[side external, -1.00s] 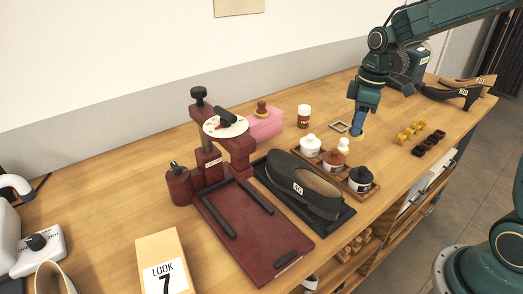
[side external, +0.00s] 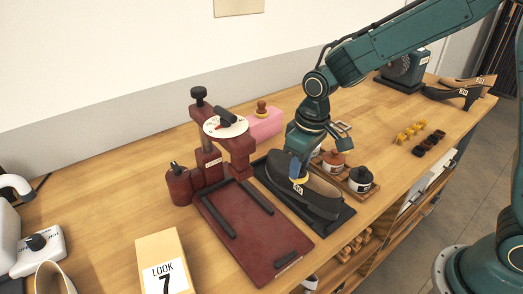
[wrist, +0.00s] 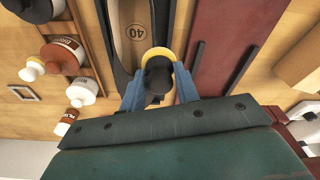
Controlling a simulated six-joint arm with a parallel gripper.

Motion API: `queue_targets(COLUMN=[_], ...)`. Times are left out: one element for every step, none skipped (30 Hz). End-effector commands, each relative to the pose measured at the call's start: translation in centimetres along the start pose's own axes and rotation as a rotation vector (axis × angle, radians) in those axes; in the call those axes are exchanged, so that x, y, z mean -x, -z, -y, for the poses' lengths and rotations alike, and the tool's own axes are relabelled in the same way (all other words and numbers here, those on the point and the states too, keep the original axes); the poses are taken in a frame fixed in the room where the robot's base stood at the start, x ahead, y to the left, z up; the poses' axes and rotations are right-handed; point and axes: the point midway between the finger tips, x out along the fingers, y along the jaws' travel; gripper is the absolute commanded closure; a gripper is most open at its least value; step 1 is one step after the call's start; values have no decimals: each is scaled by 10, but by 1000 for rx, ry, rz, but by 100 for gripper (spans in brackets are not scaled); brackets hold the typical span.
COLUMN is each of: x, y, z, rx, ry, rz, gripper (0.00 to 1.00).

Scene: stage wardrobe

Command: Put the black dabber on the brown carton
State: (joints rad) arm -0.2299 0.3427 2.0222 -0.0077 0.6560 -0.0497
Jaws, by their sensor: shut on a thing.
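My gripper (side external: 297,172) is shut on the black dabber, which has a black knob and a yellow base (side external: 300,181). In the wrist view, the knob (wrist: 158,72) sits between the two blue fingers of my gripper (wrist: 160,88). The dabber is held in front of or above the dark shoe (side external: 318,196); the gap below it is hard to judge. The brown carton, a tan box (side external: 150,248) with a "LOOK 7" card, stands at the front left, well to the left of my gripper. A tan box (wrist: 302,62) shows at the right of the wrist view.
A dark red press (side external: 240,150) with a flat base lies between my gripper and the carton. A pink box (side external: 266,124) with a brown-knobbed dabber stands behind it. Lidded pots (side external: 360,179) sit right of the shoe. A white device (side external: 38,250) is at far left.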

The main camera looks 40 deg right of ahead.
Motion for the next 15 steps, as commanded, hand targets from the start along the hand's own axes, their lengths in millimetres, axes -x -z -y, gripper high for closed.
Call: queue_targets(x=[0,0,1,1,1,2,2,2,3,4,4,5,6,7,9], y=[-1,-2,-3,-4,-5,-6,-8,-9,-11,-12,-14,-15,-17,-18,-19], z=[16,25,36,44,52,63,71,80,91,99,107,119,127,136,148], rx=[48,75,111,138,166,205,235,265,310,344,380,432,475,519,588], ry=[6,9,13,16,20,25,28,32,37,42,46,53,58,63,71], rz=[0,0,0,0,0,0,0,0,0,0,0,1,1,1,0], gripper=[90,90,90,90,90,90,90,90,90,90,90,90,90,90,90])
